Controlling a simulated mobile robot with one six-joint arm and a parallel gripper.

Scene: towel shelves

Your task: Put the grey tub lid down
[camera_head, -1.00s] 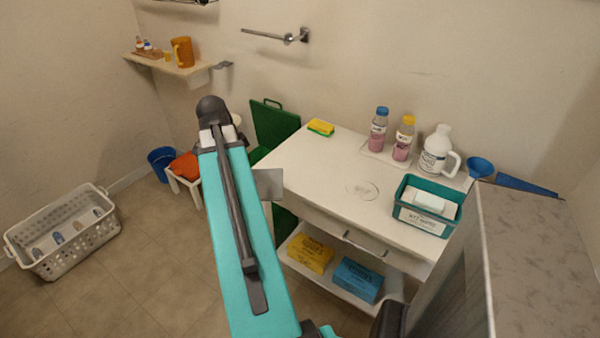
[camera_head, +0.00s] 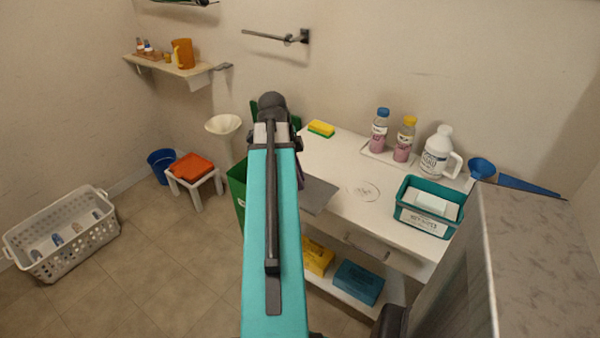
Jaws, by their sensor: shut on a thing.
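The grey tub lid (camera_head: 319,195) is a flat grey panel showing to the right of my teal arm, over the left front part of the white table (camera_head: 335,160). My gripper (camera_head: 300,174) is mostly hidden behind my arm; only a small dark part shows beside it. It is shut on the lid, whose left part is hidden. I cannot tell whether the lid touches the tabletop. A faint round outline (camera_head: 363,191) marks the tabletop to the right of the lid.
A teal tub (camera_head: 427,225) with white contents, a white jug (camera_head: 436,152), two bottles on a tray (camera_head: 383,157) and a yellow sponge (camera_head: 321,128) stand on the table. Yellow (camera_head: 317,257) and blue (camera_head: 358,282) boxes sit on the shelf below. The table's middle is clear.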

